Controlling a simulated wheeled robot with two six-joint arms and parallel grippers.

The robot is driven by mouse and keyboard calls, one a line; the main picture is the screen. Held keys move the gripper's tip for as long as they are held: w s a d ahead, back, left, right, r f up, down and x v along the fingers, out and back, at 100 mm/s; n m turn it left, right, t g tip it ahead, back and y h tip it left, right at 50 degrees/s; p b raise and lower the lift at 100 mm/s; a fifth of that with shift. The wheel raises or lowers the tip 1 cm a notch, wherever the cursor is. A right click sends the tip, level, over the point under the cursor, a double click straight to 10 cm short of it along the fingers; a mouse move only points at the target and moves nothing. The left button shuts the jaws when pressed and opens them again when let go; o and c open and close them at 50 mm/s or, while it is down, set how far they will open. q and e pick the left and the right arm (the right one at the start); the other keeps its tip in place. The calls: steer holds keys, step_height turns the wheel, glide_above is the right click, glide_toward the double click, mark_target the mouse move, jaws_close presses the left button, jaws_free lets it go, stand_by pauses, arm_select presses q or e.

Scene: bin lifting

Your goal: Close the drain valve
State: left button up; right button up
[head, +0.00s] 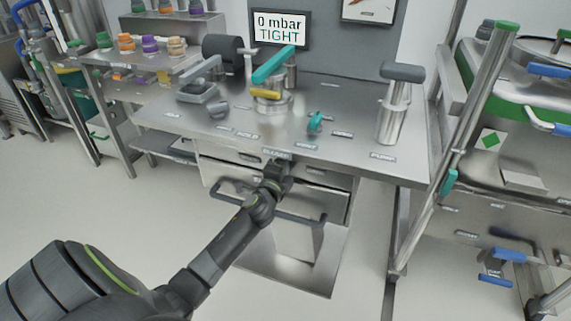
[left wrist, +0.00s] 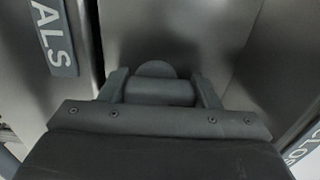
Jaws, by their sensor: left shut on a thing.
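My left gripper (head: 281,166) is at the front edge of the steel bench, just below a label that appears to read CLOSED (head: 277,154). In the left wrist view its two fingers (left wrist: 160,90) are shut on a dark grey rounded handle (left wrist: 157,70). I take this handle to be part of the drain valve, but its body is hidden and its angle cannot be told. A SEALS-type label (left wrist: 54,38) lies at upper left, and part of a CLOS... label (left wrist: 302,150) at lower right. My right gripper is not in view.
The steel bench (head: 345,152) carries a teal-handled clamp (head: 273,65), a small teal valve (head: 315,123) and a metal cylinder (head: 390,122). A screen (head: 280,29) reads 0 mbar TIGHT. Drawers with a dark bar (head: 300,218) are below. A cart (head: 510,180) stands right.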

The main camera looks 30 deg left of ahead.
arm_select(q)
steer(key=shift+f, duration=0.1)
steer(key=o, duration=1)
steer(key=shift+s, duration=0.1)
steer(key=v, duration=1.7)
steer(key=shift+s+d, duration=0.15)
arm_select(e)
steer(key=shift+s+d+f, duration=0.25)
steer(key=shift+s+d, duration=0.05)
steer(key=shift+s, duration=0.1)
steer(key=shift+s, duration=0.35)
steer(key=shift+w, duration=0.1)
